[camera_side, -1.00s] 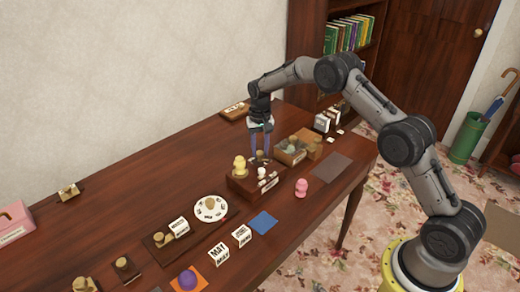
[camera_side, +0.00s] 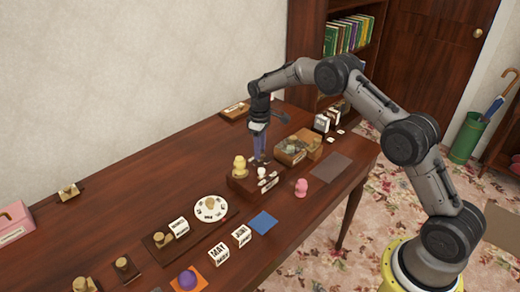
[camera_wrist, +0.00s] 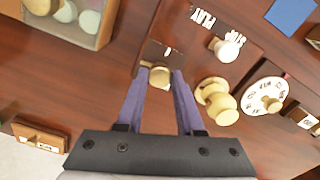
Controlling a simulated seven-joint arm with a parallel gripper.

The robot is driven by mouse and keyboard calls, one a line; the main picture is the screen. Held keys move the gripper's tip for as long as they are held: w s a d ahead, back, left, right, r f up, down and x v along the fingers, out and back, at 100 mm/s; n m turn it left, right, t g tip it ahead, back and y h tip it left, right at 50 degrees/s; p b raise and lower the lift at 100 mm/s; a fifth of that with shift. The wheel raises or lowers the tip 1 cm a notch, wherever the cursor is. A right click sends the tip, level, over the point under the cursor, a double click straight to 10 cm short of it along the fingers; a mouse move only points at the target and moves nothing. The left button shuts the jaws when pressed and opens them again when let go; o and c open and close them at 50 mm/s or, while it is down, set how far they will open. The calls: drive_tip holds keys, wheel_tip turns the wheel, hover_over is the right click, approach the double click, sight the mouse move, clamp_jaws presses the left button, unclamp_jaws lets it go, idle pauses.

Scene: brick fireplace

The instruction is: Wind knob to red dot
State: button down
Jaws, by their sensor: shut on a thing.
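A dark wooden box (camera_side: 243,186) stands on the table in the side view, with white lettered labels on it. In the wrist view the box (camera_wrist: 178,42) shows the words PLAY and STOP. A brass-coloured knob (camera_wrist: 159,77) sits at its edge between the two purple fingers. My gripper (camera_wrist: 160,72) points down and is shut on this knob; in the side view my gripper (camera_side: 260,160) is at the back of the box. I cannot make out a red dot.
An open wooden box with pale round things (camera_side: 291,150) stands close to the right of my gripper. The table behind and left is mostly clear.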

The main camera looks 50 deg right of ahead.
drive_tip(key=n, duration=0.4)
drive_tip(key=shift+n, duration=2.3)
drive_tip(key=c, duration=0.5)
unclamp_jaws()
drive_tip(key=shift+c, duration=0.2)
wheel_tip(320, 180, up, 14)
